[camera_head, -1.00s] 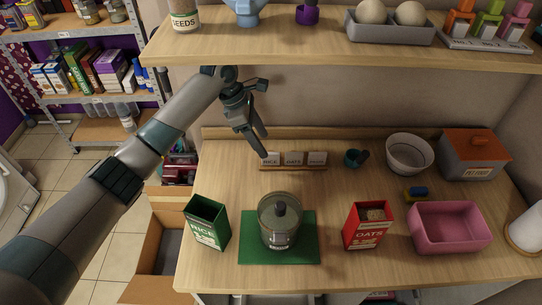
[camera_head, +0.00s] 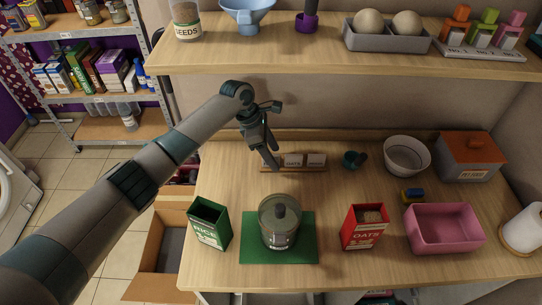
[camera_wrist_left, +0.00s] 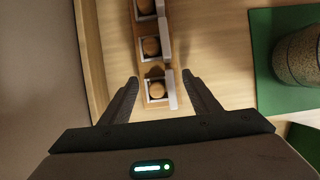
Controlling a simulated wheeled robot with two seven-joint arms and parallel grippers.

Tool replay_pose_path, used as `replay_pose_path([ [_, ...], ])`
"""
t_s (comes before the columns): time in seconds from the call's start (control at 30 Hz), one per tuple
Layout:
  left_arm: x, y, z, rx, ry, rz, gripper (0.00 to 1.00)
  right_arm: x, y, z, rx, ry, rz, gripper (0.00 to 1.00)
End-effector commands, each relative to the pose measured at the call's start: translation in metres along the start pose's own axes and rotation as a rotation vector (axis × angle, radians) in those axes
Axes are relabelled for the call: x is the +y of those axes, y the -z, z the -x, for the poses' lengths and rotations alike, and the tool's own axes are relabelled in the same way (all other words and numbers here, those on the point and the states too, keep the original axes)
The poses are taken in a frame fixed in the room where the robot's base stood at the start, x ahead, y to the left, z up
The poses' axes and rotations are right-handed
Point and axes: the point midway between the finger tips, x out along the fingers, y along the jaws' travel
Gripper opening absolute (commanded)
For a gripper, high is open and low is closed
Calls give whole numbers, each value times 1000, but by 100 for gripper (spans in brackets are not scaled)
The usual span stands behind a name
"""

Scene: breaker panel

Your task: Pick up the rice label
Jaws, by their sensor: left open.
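The rice label is the left one of three white labels in a small wooden rack (camera_head: 300,170) at the back of the table. In the head view my left gripper (camera_head: 272,163) points down in front of it and mostly hides it. In the left wrist view the rice label (camera_wrist_left: 157,91), with a round wooden knob, is the nearest in the row. The open fingers of my left gripper (camera_wrist_left: 163,94) stand on either side of it, with gaps showing. My right gripper is not in view.
The oats label (camera_head: 293,160) and a third label (camera_head: 316,160) are close beside it. A glass jar (camera_head: 280,225) stands on a green mat (camera_head: 250,252), between a green rice box (camera_head: 209,224) and a red oats box (camera_head: 365,228). The upper shelf (camera_head: 300,52) overhangs behind.

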Motion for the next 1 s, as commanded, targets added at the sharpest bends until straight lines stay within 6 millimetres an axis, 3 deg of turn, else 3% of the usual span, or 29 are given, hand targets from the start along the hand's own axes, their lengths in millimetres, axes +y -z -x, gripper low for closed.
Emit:
replay_pose_path([
  [0.53, 0, 0, -4, 0, -1, 0, 56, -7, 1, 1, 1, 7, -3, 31],
  [0.7, 0, 0, -4, 0, -1, 0, 18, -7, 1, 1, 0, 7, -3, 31],
  [1.0, 0, 0, -4, 0, -1, 0, 16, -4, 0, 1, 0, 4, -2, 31],
])
